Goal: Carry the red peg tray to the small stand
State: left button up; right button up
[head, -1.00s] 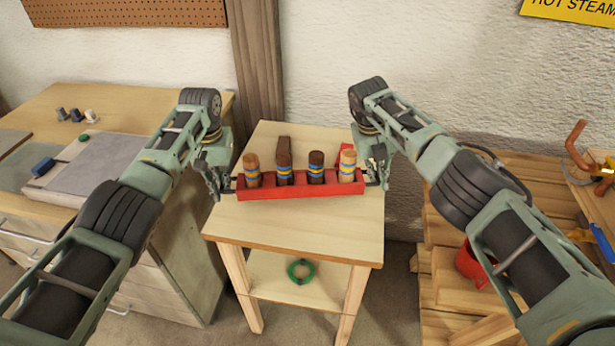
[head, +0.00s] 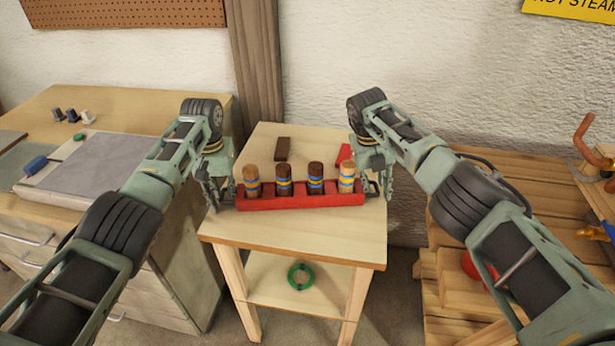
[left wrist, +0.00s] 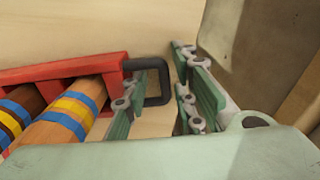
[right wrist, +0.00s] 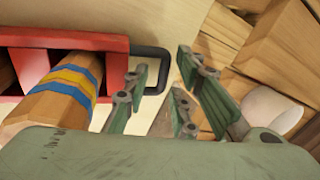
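The red peg tray (head: 300,201) sits level on top of the small wooden stand (head: 290,232), apparently resting on it. It holds several striped pegs, light at the ends and dark in the middle. My left gripper (head: 218,192) is at the tray's left end. In the left wrist view its fingers are spread apart on either side of the black handle (left wrist: 165,82). My right gripper (head: 374,188) is at the right end, its fingers likewise apart around the other black handle (right wrist: 160,60). Finger contact with the handles is not seen.
A dark brown block (head: 283,148) and a red piece (head: 344,153) lie on the stand behind the tray. A green ring (head: 301,276) is on its lower shelf. A drawer bench (head: 165,230) stands left, and a wooden slatted bench (head: 455,215) right.

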pick_arm(q)
jog(key=shift+a, duration=0.1)
jog(key=shift+r, duration=0.2)
pick_arm(e)
jog(key=shift+d, duration=0.1)
pick_arm(q)
notch_tip(320, 180, up, 12)
jog(key=shift+f, duration=0.25)
pick_arm(e)
jog(key=v, duration=1.2)
pick_arm(q)
jog(key=shift+s, duration=0.1)
pick_arm(e)
jog(key=shift+f, duration=0.1)
